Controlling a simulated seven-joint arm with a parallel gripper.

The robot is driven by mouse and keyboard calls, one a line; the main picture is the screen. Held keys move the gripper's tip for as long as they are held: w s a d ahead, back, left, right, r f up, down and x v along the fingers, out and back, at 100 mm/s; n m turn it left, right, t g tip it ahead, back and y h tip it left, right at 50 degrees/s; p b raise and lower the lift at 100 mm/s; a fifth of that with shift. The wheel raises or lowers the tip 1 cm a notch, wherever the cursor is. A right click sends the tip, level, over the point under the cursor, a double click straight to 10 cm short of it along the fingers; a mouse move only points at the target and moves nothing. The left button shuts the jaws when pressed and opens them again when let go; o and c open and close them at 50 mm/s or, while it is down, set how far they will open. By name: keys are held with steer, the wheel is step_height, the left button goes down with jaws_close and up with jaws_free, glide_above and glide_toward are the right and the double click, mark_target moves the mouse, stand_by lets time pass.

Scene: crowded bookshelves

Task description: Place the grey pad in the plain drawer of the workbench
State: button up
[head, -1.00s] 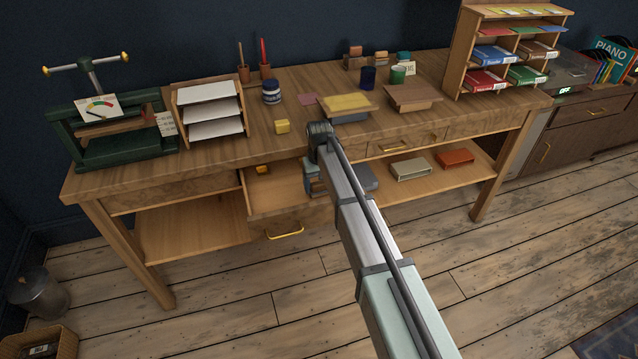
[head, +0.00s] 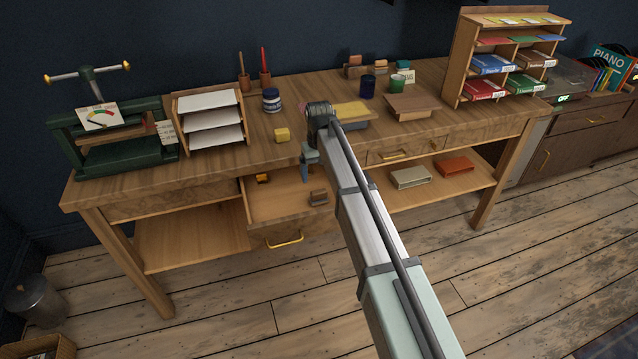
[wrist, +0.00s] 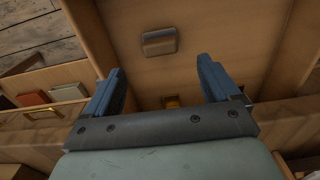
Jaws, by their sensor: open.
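A small grey-brown block, which looks like the grey pad (head: 318,197), lies in the pulled-out drawer (head: 284,229) of the workbench (head: 225,171). It also shows in the wrist view (wrist: 159,42), flat on the drawer floor and apart from the fingers. My gripper (head: 305,174) is above the drawer, pointing down. In the wrist view my gripper (wrist: 158,75) has its two blue fingers wide apart with nothing between them. The drawer front has a brass handle (head: 285,241). My arm hides part of the drawer's right side.
A small yellow object (head: 262,178) also lies in the drawer, towards its back. A closed drawer (head: 400,156) is to the right. Beige (head: 410,177) and red (head: 454,166) boxes sit on the lower shelf.

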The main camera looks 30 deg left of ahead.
steer(key=shift+r, duration=1.8)
